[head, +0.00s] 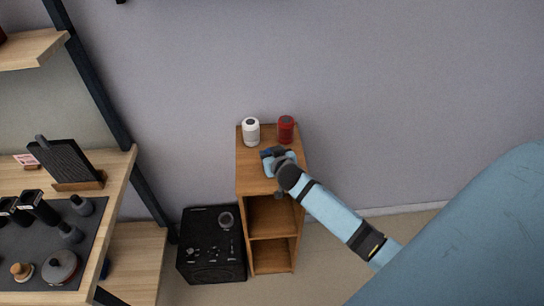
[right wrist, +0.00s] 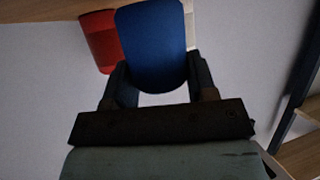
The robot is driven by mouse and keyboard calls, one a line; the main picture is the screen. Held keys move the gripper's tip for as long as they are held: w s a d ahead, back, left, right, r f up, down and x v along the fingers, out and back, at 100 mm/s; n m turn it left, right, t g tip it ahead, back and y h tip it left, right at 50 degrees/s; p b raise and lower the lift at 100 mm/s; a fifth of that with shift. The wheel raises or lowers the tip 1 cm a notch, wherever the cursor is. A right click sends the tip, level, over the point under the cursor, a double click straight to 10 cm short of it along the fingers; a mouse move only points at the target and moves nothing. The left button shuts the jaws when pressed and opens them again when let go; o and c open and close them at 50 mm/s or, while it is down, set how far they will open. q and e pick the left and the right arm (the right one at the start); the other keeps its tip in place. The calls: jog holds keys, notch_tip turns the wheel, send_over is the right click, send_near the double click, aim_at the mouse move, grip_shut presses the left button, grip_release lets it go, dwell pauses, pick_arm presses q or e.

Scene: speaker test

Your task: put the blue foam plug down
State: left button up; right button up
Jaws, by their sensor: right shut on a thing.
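The blue foam plug (right wrist: 154,42) is between the fingers of my right gripper (right wrist: 157,80) in the right wrist view. The gripper is shut on it. In the head view my right gripper (head: 272,156) is over the top of a small wooden shelf unit (head: 250,178), and the plug is mostly hidden there. I cannot tell whether the plug touches the shelf top. My left gripper is not in view.
A white cylinder (head: 251,131) and a red cylinder (head: 286,129) stand at the back of the shelf top. The red one also shows behind the plug in the right wrist view (right wrist: 99,40). A black speaker box (head: 212,262) is left of the unit. A wooden desk (head: 112,190) is farther left.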

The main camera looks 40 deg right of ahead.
jog(key=shift+f, duration=0.5)
jog(key=shift+f, duration=0.2)
jog(key=o, duration=0.9)
jog(key=shift+r, duration=0.1)
